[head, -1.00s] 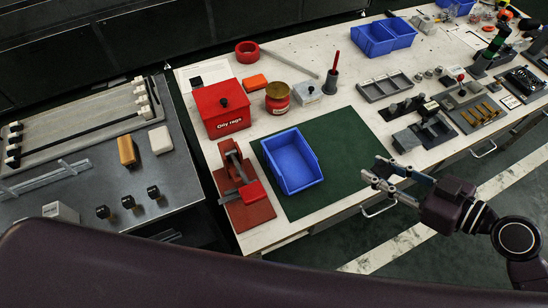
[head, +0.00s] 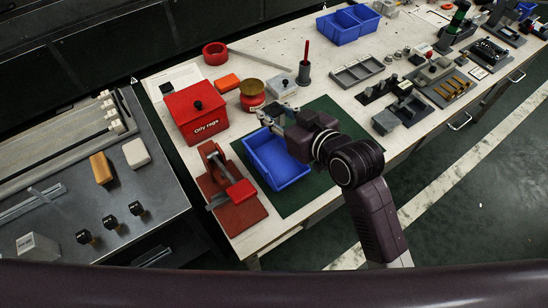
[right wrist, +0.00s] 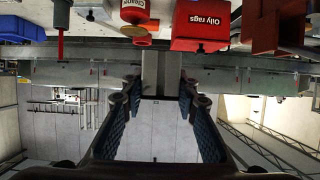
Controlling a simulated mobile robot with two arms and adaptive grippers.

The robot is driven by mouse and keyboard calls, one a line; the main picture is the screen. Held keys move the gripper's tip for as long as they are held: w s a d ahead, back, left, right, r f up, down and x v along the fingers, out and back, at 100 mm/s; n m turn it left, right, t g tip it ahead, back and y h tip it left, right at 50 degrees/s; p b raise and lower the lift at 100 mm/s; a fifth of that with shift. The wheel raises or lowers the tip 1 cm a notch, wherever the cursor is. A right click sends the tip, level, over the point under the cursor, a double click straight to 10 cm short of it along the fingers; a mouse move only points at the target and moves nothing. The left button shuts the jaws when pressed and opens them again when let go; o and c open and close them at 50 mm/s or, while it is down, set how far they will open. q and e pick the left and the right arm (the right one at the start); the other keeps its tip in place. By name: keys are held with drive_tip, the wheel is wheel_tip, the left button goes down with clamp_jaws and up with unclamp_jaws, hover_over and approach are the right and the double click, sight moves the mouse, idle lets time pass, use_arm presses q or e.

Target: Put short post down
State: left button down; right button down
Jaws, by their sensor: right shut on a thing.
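My right gripper (head: 278,114) is over the far edge of the blue open bin (head: 282,172), which lies on the green mat (head: 320,187). In the right wrist view its two fingers (right wrist: 160,90) stand on either side of a grey upright piece, taken as the short post (right wrist: 150,72), and are shut on it. In the head view the post is hidden or too small to make out. My left gripper is not in view.
The red Oily rags box (head: 195,117), a red tin (head: 252,97), a grey lidded box (head: 280,86) and a holder with a red handle (head: 304,72) stand behind. A red clamp fixture (head: 228,188) is left of the bin. Grey fixtures (head: 358,72) stand right.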

sight(274, 162)
wheel_tip(274, 162, down, 18)
drive_tip(key=shift+r+b, duration=0.1)
drive_tip(key=shift+b, duration=0.35)
drive_tip(key=c, duration=1.8)
unclamp_jaws()
drive_tip(key=v, duration=1.2)
drive_tip(key=shift+s+r, duration=0.1)
